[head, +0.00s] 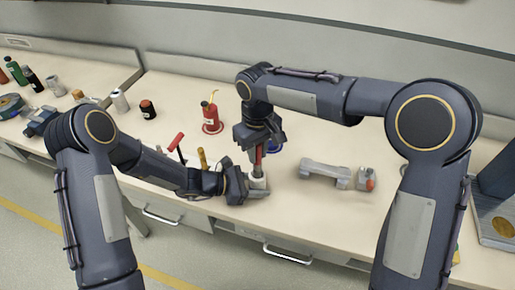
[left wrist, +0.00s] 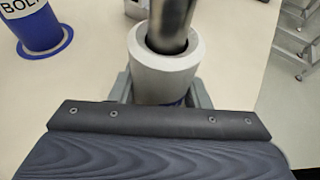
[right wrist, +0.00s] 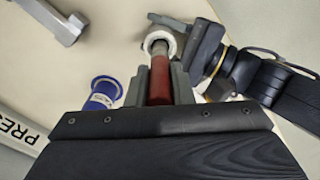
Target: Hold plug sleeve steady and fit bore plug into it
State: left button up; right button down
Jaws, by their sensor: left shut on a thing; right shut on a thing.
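The plug sleeve is a pale grey-white hollow cylinder (left wrist: 163,75), upright near the table's front edge. My left gripper (head: 257,188) is shut around it from the side. The bore plug has a red handle (right wrist: 160,82) and a bare metal shaft (left wrist: 170,20). My right gripper (head: 260,147) is shut on the red handle from above, and the plug points down. In the left wrist view the shaft's lower end is within the sleeve's dark bore mouth. How deep it sits is hidden. The sleeve's rim (right wrist: 150,38) also shows around the shaft in the right wrist view.
A blue cup-like holder (left wrist: 42,30) marked BOLT stands close behind the sleeve. A grey metal bracket (head: 325,172) lies to the right. A red holder (head: 212,126) and a dark jar (head: 148,110) stand further back left. The table's front edge is close.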

aim_at(257, 168)
jog(key=shift+f, duration=3.6)
jog(key=c, duration=1.2)
grip_release()
jog(key=shift+r, duration=0.15)
notch_tip(257, 168, up, 12)
jog(key=shift+f, duration=0.1)
pick_arm(q)
jog(key=o, duration=1.1)
jog(key=shift+c, duration=0.2)
